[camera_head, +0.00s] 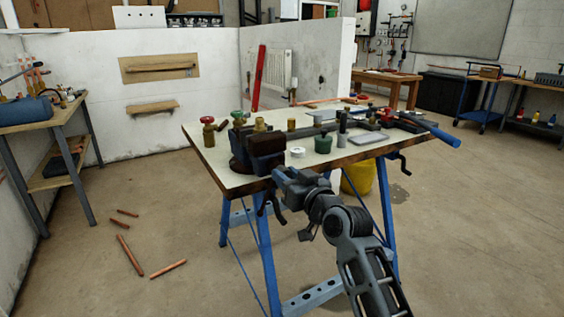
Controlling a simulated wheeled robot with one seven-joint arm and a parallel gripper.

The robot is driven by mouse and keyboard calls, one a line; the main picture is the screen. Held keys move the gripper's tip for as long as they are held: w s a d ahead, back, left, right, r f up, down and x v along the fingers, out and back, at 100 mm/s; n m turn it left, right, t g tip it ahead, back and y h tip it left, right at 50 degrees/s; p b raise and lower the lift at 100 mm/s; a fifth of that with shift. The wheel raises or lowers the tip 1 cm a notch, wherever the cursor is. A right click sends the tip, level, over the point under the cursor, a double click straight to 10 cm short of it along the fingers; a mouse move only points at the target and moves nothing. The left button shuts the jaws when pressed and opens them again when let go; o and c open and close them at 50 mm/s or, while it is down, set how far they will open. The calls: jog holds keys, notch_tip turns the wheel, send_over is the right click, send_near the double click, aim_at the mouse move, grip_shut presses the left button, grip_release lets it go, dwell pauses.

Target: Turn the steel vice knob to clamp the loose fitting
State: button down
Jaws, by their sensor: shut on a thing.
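A dark bench vice (250,150) stands at the near left corner of the workbench (222,177). A small brass fitting (260,125) shows at the top of its jaws. I cannot tell from here how tightly it sits. My gripper (279,177) is at the front of the vice, low beside the bench edge, with my arm coming from the lower right. It is shut on what seems to be the steel vice knob. The knob is mostly hidden by my gripper.
On the bench are a red-topped brass valve (208,131), a green pot (323,143), a white ring (297,152) and a blue-handled tool (443,137). A yellow bucket (357,177) stands beneath. Copper pipes (130,255) lie on the floor at left.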

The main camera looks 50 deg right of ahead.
jog(key=m+p, duration=0.2)
jog(key=m, duration=0.2)
jog(key=shift+s+r+p, duration=0.1)
jog(key=shift+p, duration=0.25)
jog(key=m+p, duration=0.2)
jog(key=m, duration=0.1)
jog(key=shift+m+p, duration=0.3)
jog(key=shift+p, duration=0.05)
jog(key=m+p, duration=0.3)
jog(key=m, duration=0.2)
jog(key=shift+f+m+p, duration=0.3)
jog(key=shift+m+p, duration=0.2)
jog(key=shift+m, duration=0.6)
jog(key=c, duration=1)
grip_release()
jog(key=shift+o, duration=0.2)
jog(key=shift+r, duration=0.1)
